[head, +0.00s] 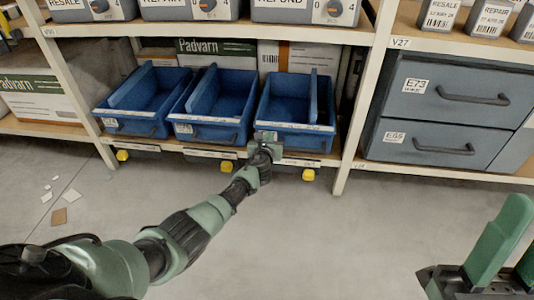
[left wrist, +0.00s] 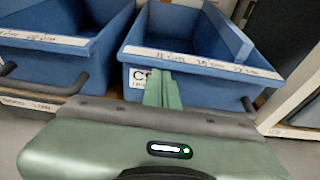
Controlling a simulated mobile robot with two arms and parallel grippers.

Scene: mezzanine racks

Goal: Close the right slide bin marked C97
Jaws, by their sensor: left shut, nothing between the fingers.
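The right slide bin (head: 296,112) is a blue open-topped bin at the right end of a row of three on the lower shelf. In the left wrist view, the bin (left wrist: 200,82) has a white label starting with C9, partly hidden by my fingers, and a dark handle. How far it stands out cannot be judged exactly. My left gripper (head: 265,137) is shut and empty at the left part of its front; in the wrist view the fingertips (left wrist: 163,88) overlap the label, and contact is unclear. My right gripper (head: 512,250) appears open and empty at the lower right, far from the bin.
The middle bin (head: 212,110) and left bin (head: 143,100) stand alongside. A rack post (head: 362,100) rises right of the bins, with grey drawers (head: 445,115) beyond. Yellow pieces (head: 309,175) show under the shelf. Scraps (head: 60,216) lie on the otherwise clear floor at left.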

